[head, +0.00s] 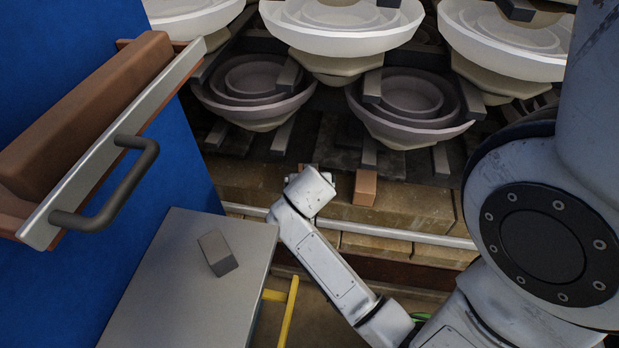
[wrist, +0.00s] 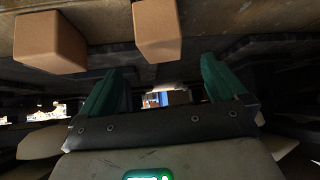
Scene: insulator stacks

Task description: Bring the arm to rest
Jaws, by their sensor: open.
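My gripper shows in the wrist view, its two green fingers (wrist: 161,92) spread apart with nothing between them. Two tan blocks are near the top of the wrist view, a left block (wrist: 48,42) and a right block (wrist: 157,30), both beyond the fingers and apart from them. In the head view my white arm reaches up from the lower right toward the stacks. The gripper itself cannot be made out there. A tan block (head: 365,188) shows just right of the arm's far end.
Insulator stacks (head: 340,38) fill the back on dark slats above a brick base (head: 400,205). At left, an open drawer (head: 90,150) with a dark handle juts from a blue cabinet (head: 60,290). A grey table (head: 190,300) holds a small grey block (head: 217,252). A yellow bar (head: 288,310) stands beside it.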

